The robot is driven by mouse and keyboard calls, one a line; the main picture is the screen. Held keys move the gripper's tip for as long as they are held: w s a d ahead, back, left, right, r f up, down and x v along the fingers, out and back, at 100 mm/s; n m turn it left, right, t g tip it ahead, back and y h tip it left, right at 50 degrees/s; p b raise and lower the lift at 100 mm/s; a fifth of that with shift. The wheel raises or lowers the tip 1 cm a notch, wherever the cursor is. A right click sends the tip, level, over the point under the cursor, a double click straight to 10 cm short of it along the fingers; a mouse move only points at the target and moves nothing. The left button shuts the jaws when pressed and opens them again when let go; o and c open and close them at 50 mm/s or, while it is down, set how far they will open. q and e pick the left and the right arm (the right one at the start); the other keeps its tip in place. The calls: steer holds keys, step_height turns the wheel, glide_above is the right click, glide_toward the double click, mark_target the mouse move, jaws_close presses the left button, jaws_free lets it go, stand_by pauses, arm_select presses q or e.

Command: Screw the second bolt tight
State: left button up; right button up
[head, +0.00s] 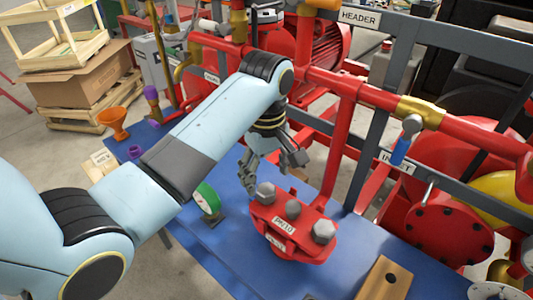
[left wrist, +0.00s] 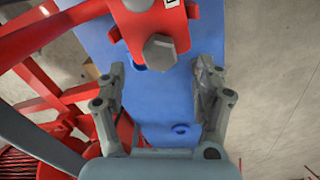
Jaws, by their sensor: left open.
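A red flange (head: 290,240) stands on the blue bench top and carries three grey hex bolt heads: a far-left one (head: 265,192), a middle one (head: 293,208) and a near-right one (head: 323,231). Which is the second bolt is not marked. My left gripper (head: 272,175) is open and empty, just behind the far-left bolt head. In the left wrist view one grey bolt head (left wrist: 160,52) on the red flange (left wrist: 150,22) lies ahead, roughly between the lines of the open fingers (left wrist: 160,72). The fingers look apart from it. My right gripper is not in view.
Red pipes and a grey frame with a HEADER label (head: 359,17) run behind the bench. A green-rimmed gauge (head: 207,198) and an orange funnel (head: 114,122) are left of the flange. A wooden block (head: 384,279) with holes lies at the front right. Bare blue bench (head: 240,265) lies left of the flange.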

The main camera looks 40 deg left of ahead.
mark_target(266, 190)
arm_select(q)
steer(key=shift+f, duration=1.95)
steer(key=c, duration=1.3)
steer(key=o, duration=0.5)
steer(key=c, duration=0.5)
steer(key=m, duration=0.7)
steer(key=shift+m, duration=0.4)
steer(key=m, duration=0.7)
steer(key=o, duration=1.3)
